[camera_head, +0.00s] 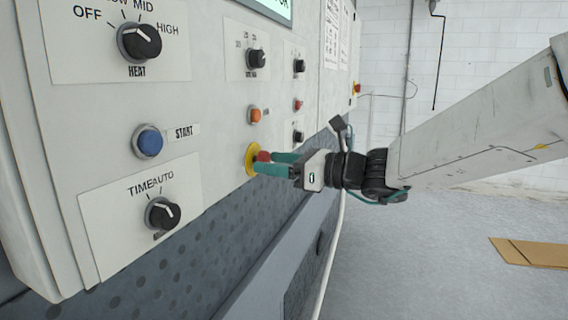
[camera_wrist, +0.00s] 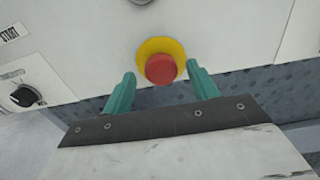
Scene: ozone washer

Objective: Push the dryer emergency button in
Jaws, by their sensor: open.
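The emergency button is a red mushroom cap on a yellow round base. In the wrist view the red cap (camera_wrist: 160,69) shows whole, centred between my two teal fingers, with the yellow base (camera_wrist: 148,47) around it. In the head view the yellow base (camera_head: 250,160) shows on the panel, and the red cap (camera_head: 264,156) is partly hidden by my fingers. My gripper (camera_head: 272,163) is open, its fingertips close to the button, one on each side. I cannot tell whether the fingers touch the panel or the cap. Nothing is held.
The light panel (camera_head: 205,100) carries a blue START button (camera_head: 148,141), an orange button (camera_head: 255,115), a HEAT knob (camera_head: 139,42) and a TIME/AUTO knob (camera_head: 162,214). Flat cardboard (camera_head: 530,253) lies on the floor at right.

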